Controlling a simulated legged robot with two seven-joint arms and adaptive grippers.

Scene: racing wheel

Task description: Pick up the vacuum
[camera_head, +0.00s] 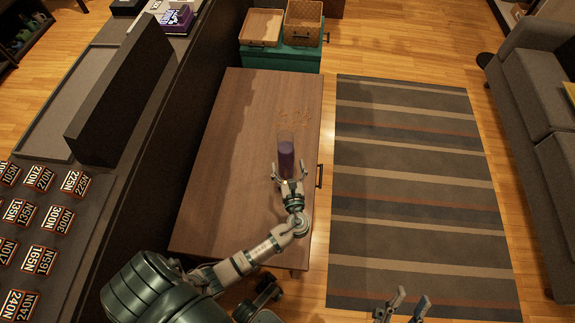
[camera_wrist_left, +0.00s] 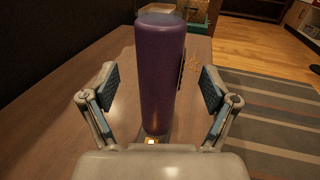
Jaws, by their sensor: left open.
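The vacuum (camera_head: 286,158) is a small purple cylinder on the brown wooden table, with a clear part at its far end. In the left wrist view the purple vacuum (camera_wrist_left: 160,75) stands large between the fingers. My left gripper (camera_head: 287,183) is open around its near end, with a finger on each side. In the left wrist view the left gripper (camera_wrist_left: 155,88) shows gaps between both pads and the purple body. My right gripper (camera_head: 402,303) is at the bottom edge of the head view, its fingers apart and nothing between them.
The table (camera_head: 235,160) is otherwise mostly clear, with small crumbs (camera_head: 293,117) beyond the vacuum. A teal cabinet (camera_head: 280,62) with a wooden tray and a basket stands at the far end. A striped rug (camera_head: 410,180) and grey sofa (camera_head: 535,120) lie to the right.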

